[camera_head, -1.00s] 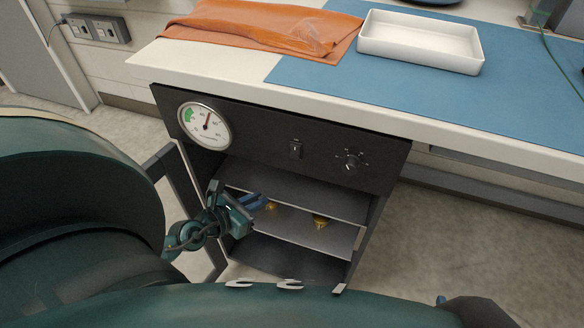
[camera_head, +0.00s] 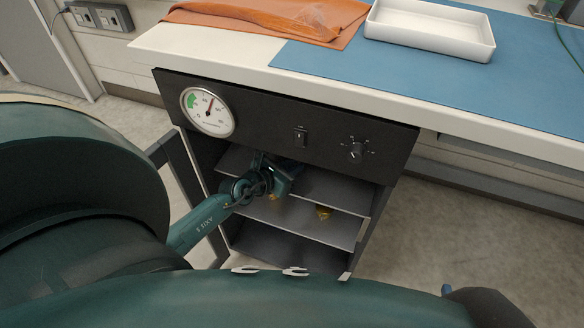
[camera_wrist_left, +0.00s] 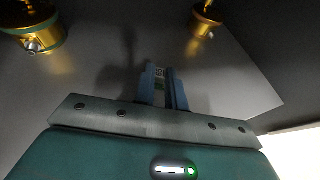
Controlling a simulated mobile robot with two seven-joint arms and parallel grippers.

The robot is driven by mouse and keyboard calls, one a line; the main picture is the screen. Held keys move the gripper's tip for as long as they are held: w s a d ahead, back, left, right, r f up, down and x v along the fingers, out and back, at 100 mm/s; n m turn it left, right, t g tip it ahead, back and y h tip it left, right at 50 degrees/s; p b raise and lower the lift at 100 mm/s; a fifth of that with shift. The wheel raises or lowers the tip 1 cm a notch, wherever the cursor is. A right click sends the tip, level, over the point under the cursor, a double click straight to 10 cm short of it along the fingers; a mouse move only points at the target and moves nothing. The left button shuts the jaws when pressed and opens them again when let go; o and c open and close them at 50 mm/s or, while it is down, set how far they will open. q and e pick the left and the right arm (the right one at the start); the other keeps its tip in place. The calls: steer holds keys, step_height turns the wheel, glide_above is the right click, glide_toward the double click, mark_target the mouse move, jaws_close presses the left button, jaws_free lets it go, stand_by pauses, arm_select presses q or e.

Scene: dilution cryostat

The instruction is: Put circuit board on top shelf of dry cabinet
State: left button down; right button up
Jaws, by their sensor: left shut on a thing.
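The dry cabinet (camera_head: 260,118) is black, set under the bench, with its door swung open at the left. My left gripper (camera_head: 289,168) reaches into the opening at the height of the top shelf (camera_head: 335,192), just below the front panel. In the left wrist view its blue fingers (camera_wrist_left: 163,86) are closed on a thin greyish piece, seen edge-on, which I take as the circuit board (camera_wrist_left: 159,88). The board is hidden in the head view. I cannot tell whether it touches the shelf. Of my right gripper, at most a small blue tip shows at the bottom right.
Gold parts (camera_head: 323,212) stand on the shelf (camera_head: 345,232) below; two gold parts also show in the left wrist view (camera_wrist_left: 205,22). The panel carries a dial gauge (camera_head: 207,111) and a knob (camera_head: 356,152). A white tray (camera_head: 430,42) and orange sheet (camera_head: 225,24) lie on the bench.

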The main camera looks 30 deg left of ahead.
arm_select(q)
steer(key=c, duration=1.9)
jaws_free()
steer(key=shift+f, duration=0.15)
steer(key=o, duration=0.4)
steer(key=shift+o, duration=0.2)
